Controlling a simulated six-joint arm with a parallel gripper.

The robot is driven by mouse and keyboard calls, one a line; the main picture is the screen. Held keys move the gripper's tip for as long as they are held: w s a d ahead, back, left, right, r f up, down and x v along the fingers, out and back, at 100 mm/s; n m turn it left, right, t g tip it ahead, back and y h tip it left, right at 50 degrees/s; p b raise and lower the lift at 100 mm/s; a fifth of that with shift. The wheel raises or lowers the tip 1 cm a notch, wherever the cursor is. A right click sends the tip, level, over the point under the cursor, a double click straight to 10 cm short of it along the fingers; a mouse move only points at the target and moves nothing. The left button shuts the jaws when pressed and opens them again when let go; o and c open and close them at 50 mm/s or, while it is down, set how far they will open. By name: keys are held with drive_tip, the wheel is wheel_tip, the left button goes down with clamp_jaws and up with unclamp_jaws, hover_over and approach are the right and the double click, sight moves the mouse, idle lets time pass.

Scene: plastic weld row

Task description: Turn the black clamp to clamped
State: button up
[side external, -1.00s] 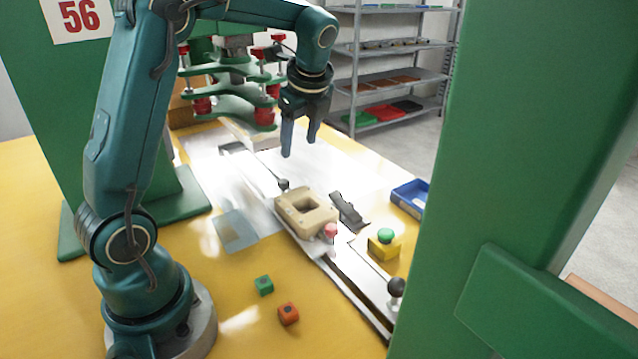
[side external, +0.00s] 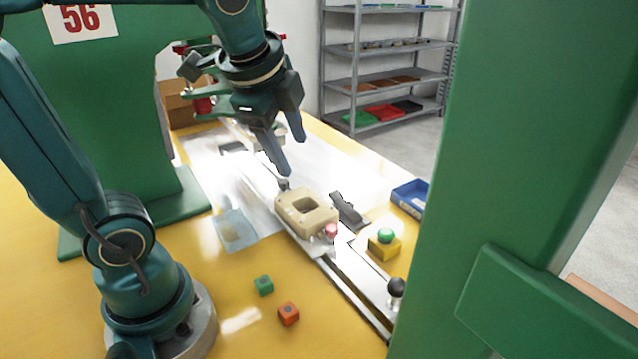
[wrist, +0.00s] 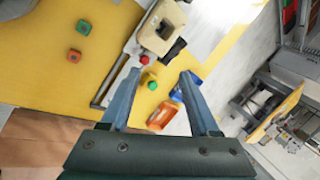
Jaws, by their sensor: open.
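The black clamp (side external: 347,210) lies low beside the right side of a beige block with a square opening (side external: 306,212). In the wrist view a dark piece that looks like the clamp (wrist: 176,49) shows beside the beige block (wrist: 158,30). I cannot tell its exact setting. My gripper (side external: 288,154) is open and empty. It hangs tilted above the rail, up and left of the clamp in the side view, apart from it. In the wrist view its two fingers (wrist: 161,75) are spread.
The block sits on a rail with black ball knobs (side external: 396,287) and a red knob (side external: 330,231). A green button on a yellow box (side external: 384,243) and a blue bin (side external: 410,197) stand right. Green (side external: 264,285) and orange (side external: 288,313) cubes lie in front. Green posts flank the table.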

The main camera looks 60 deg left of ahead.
drive_tip(key=s+d+f+n+t+h, duration=0.1)
drive_tip(key=s+d+n, duration=0.4)
drive_tip(key=n, duration=0.5)
drive_tip(key=shift+s+d+f+h, duration=0.15)
drive_tip(key=shift+d+f+h, duration=0.1)
drive_tip(key=shift+d+h, duration=0.45)
drive_tip(key=shift+a, duration=0.1)
